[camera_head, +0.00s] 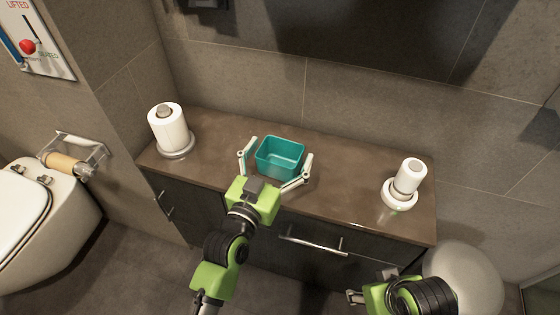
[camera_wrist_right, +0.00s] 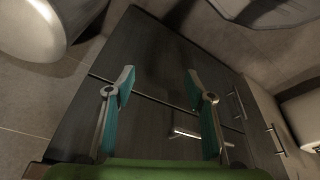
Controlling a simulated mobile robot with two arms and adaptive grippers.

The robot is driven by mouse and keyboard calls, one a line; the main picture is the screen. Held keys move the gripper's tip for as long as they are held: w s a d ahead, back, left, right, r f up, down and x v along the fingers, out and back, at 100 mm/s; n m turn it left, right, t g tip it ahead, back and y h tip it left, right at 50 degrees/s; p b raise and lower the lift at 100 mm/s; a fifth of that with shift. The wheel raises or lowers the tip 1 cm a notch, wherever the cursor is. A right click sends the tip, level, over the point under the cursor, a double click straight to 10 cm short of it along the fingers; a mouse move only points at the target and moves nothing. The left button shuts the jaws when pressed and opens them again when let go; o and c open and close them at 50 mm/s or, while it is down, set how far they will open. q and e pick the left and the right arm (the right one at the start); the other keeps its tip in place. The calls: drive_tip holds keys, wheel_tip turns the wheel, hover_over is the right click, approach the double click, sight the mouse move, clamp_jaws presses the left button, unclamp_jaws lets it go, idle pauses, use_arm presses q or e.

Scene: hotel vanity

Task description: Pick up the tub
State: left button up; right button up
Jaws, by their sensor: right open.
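The tub (camera_head: 280,157) is a small teal open box that stands upright and looks empty on the brown vanity top (camera_head: 335,192). My left gripper (camera_head: 276,163) is open, with one finger on each side of the tub. The left finger is close to the tub's left side and the right finger is just off its right side; I cannot tell whether either touches. My right gripper (camera_wrist_right: 160,82) is open and empty in the right wrist view, in front of the dark cabinet doors. In the head view it is low at the right, partly cut off.
A paper roll on a holder (camera_head: 168,128) stands at the left of the vanity top. A white cylinder on a round base (camera_head: 404,184) stands at the right. A wall shows behind, a toilet (camera_head: 40,215) at the far left and a white rounded object (camera_head: 465,278) at lower right.

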use_arm(q)
drive_tip(key=c, duration=1)
drive_tip(key=shift+r, duration=0.1)
drive_tip(key=shift+c, duration=0.2)
